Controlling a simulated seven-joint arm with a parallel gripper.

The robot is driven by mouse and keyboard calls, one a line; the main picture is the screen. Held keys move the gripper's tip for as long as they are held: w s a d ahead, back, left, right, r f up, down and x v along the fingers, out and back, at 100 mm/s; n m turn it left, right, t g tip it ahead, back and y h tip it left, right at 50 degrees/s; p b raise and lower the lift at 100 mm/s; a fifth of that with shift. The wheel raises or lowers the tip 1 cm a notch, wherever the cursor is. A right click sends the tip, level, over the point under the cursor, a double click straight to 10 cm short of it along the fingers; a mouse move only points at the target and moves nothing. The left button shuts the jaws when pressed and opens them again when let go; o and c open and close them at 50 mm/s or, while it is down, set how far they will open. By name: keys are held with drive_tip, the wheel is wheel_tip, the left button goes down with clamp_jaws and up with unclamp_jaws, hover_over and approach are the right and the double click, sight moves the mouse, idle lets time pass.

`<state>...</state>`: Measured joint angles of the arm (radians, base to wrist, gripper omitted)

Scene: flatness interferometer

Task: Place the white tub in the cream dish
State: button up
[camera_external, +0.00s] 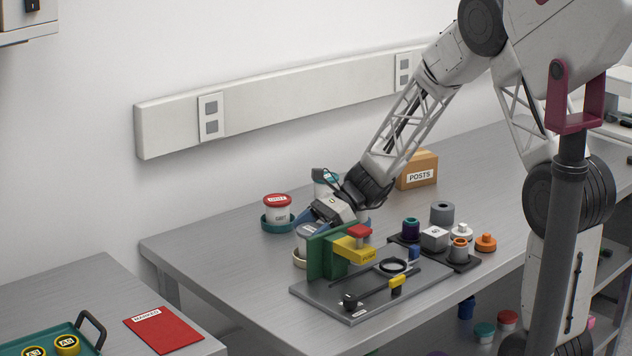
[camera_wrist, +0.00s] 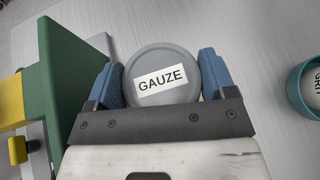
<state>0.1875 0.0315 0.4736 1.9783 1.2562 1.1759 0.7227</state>
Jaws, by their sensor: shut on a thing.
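The white tub (camera_external: 308,240) has a grey lid, which reads GAUZE in the wrist view (camera_wrist: 162,76). My gripper (camera_wrist: 161,80) is shut on it, with a blue finger on each side of the lid. In the external view my gripper (camera_external: 322,212) reaches down to the tub from the upper right. The cream dish (camera_external: 299,262) shows only as a sliver of rim below the tub, left of the green block. The block and tub hide the rest, so I cannot tell whether the tub touches the dish.
The green upright block (camera_external: 322,257) with a yellow arm stands close beside the tub on a grey plate (camera_external: 330,305). A red-lidded tub (camera_external: 277,205) sits in a teal dish (camera_external: 277,224) to the left. A POSTS box (camera_external: 418,170) stands behind.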

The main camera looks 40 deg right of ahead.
drive_tip(key=shift+f, duration=0.2)
drive_tip(key=shift+f, duration=0.15)
drive_tip(key=o, duration=0.9)
drive_tip(key=shift+c, duration=0.2)
drive_tip(key=v, duration=1.2)
